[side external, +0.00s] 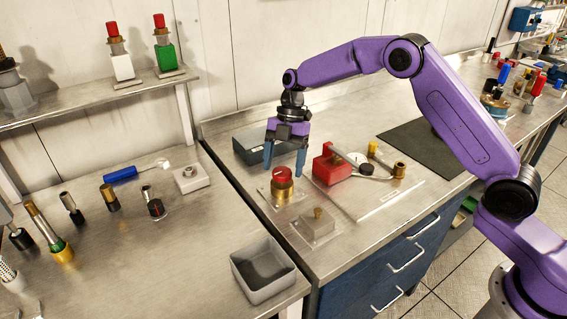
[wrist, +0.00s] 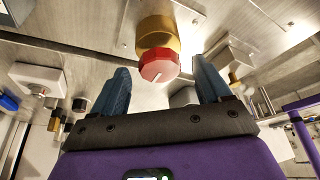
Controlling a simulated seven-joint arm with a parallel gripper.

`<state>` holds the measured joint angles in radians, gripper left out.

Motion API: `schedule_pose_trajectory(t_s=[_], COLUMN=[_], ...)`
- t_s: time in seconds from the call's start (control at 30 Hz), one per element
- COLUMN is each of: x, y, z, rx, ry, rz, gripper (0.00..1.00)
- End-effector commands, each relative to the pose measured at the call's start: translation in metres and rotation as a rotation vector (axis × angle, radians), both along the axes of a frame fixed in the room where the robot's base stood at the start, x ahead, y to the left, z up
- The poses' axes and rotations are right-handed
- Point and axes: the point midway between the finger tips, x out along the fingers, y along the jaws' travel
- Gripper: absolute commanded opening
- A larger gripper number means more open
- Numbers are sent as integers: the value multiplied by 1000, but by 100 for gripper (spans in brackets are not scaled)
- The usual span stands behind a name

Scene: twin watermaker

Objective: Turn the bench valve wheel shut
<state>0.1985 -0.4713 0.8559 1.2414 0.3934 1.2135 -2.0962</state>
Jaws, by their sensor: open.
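The bench valve has a red round wheel (side external: 282,174) on a brass body (side external: 282,192), standing on a square metal plate on the bench. In the wrist view the red wheel (wrist: 159,65) carries a pale line mark and shows between the fingers, with the brass body (wrist: 157,36) behind it. My gripper (side external: 284,171) has blue fingers pointing down at the wheel, one to either side of it in the picture. The gripper (wrist: 162,82) is open and empty. Whether a fingertip touches the wheel cannot be told.
A red block (side external: 330,168) and brass fittings (side external: 399,170) stand right of the valve. A dark box (side external: 250,146) lies behind. A grey bin (side external: 262,270) stands at the front left. The dark mat (side external: 425,143) is bare.

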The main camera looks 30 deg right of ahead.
Motion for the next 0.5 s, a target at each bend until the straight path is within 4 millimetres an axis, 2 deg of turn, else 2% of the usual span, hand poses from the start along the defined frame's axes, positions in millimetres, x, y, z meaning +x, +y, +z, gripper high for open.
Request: schedule_pose_trajectory(t_s=[0.33,0.5], x=[-1,-1], y=[1,1], z=[-3,-3], rx=[0,0], ry=[0,0], rz=[1,1], gripper=[77,21])
